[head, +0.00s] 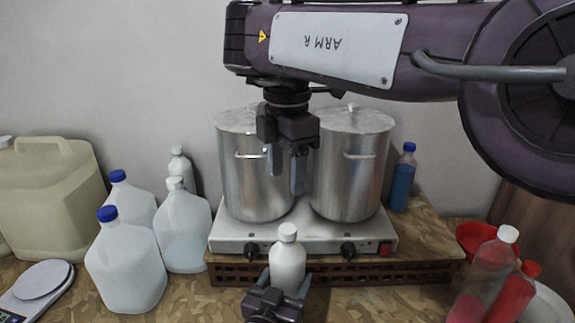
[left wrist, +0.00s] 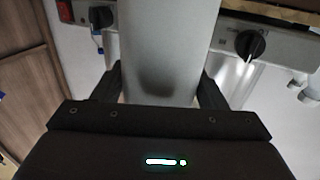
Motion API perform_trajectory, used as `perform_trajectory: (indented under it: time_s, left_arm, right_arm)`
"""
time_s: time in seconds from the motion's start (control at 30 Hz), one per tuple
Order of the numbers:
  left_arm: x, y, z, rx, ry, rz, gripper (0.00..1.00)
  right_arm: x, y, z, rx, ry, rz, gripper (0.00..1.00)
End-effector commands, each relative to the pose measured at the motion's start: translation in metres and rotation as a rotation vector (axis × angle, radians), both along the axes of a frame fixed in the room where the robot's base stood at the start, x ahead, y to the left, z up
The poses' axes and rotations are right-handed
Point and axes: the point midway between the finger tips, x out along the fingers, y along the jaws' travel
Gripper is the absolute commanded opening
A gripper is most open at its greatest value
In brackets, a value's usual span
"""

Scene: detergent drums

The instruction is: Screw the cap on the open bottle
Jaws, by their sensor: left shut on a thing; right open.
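A white bottle (head: 288,262) stands upright in front of the hotplate in the head view. Its narrow top is white, and I cannot tell whether that is a cap or a bare neck. My left gripper (head: 284,284) is shut around its body from the front. In the left wrist view the bottle (left wrist: 168,50) fills the space between the two dark fingers (left wrist: 163,88). My right gripper (head: 287,176) hangs pointing down above the bottle, in front of the steel pots. Its fingers are apart, with nothing visible between them. I see no separate loose cap.
Two steel pots (head: 352,170) stand on a hotplate (head: 320,238) on a wooden crate (head: 336,272). Jugs with blue caps (head: 124,265), a beige canister (head: 50,195) and a scale (head: 38,287) are left. A blue bottle (head: 402,182) and red containers (head: 506,295) are right.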

Motion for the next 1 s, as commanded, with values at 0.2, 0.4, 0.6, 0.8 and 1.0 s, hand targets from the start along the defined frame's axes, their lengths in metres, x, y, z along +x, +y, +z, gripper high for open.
perform_trajectory:
  time_s: [0.2, 0.4, 0.6, 0.8, 1.0]
  left_arm:
    - [0.0000, -0.0001, -0.0002, 0.000, 0.000, 0.000, 0.02]
    - [0.0000, -0.0001, -0.0002, 0.000, 0.000, 0.000, 0.02]
    - [0.0000, 0.0000, -0.0001, 0.000, 0.000, 0.000, 0.74]
    - [0.0000, -0.0001, 0.0000, 0.000, 0.000, 0.000, 0.92]
    - [-0.0006, 0.0000, -0.0002, 0.000, 0.000, -0.001, 0.92]
  right_arm:
    - [-0.0027, -0.0015, 0.0070, -0.007, 0.009, -0.002, 0.55]
    - [-0.0031, -0.0018, 0.0078, -0.006, 0.011, -0.003, 0.55]
    - [-0.0030, -0.0017, 0.0078, -0.006, 0.011, -0.003, 0.55]
    - [-0.0030, -0.0017, 0.0078, -0.006, 0.010, -0.002, 0.55]
    - [-0.0030, -0.0017, 0.0073, -0.006, 0.010, -0.002, 0.55]
